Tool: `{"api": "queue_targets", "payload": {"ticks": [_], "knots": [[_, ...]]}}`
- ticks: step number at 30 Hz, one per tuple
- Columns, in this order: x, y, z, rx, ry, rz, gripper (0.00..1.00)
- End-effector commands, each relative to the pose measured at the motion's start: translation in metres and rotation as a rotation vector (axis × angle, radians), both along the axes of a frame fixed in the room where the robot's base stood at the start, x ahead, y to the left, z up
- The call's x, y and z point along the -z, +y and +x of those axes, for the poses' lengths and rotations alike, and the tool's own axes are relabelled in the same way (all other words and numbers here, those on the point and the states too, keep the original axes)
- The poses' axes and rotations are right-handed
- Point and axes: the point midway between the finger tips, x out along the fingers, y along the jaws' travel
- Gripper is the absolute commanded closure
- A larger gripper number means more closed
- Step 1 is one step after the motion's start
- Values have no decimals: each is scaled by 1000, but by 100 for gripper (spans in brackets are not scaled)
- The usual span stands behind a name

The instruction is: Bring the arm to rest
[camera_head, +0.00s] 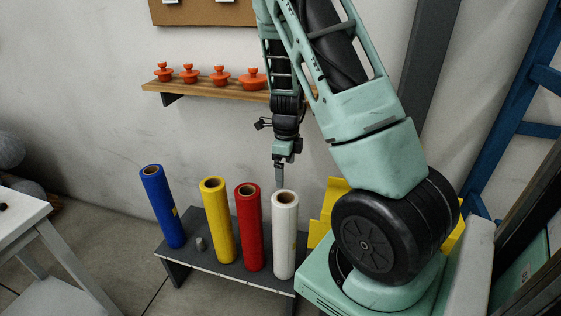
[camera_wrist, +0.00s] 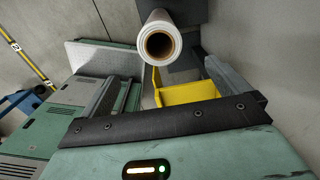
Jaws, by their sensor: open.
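My arm reaches up and bends over, with my gripper (camera_head: 280,182) hanging downward just above the top of the white roll (camera_head: 284,240) in the head view.
Blue (camera_head: 162,210), yellow (camera_head: 219,222) and red (camera_head: 249,230) rolls stand on a low dark bench (camera_head: 215,268). A wooden shelf (camera_head: 215,86) with several orange knobs is on the wall. A white table (camera_head: 20,222) stands at left; a blue ladder-like frame (camera_head: 520,100) is at right.

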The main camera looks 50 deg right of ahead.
Motion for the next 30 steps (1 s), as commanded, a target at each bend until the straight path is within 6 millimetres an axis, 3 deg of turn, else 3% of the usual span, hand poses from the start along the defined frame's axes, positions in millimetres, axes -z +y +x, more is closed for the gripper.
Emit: {"api": "queue_targets", "payload": {"ticks": [10, 14, 17, 19, 23, 27, 30], "knots": [[-4, 2, 1, -11, -1, 3, 0], [-14, 36, 12, -179, -17, 32, 0], [-31, 91, 23, -469, -42, 72, 0], [-47, 139, 26, -737, -64, 102, 0], [-79, 229, 12, -1286, -110, 138, 0], [-112, 316, -31, -1941, -152, 142, 0], [-133, 363, -76, -2439, -166, 115, 0]]}}
